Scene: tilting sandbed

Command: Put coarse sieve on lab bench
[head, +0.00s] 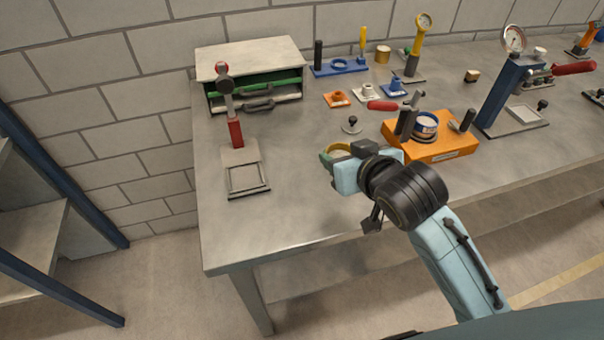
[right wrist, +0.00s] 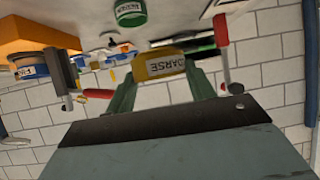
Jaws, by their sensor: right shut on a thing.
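The coarse sieve is a yellow ring (head: 339,149) at the tip of my right gripper (head: 342,160) in the head view. Whether the sieve touches the bench top cannot be told. A green-banded sieve (right wrist: 130,12) shows beyond it in the right wrist view. My left gripper is not in view.
An orange block (head: 437,149) holding a blue sieve (head: 427,121) is right of the gripper. A red-handled stand (head: 236,132) and a drawer cabinet (head: 250,60) are left. Small orange, white and blue pieces lie behind. The bench's front left is clear.

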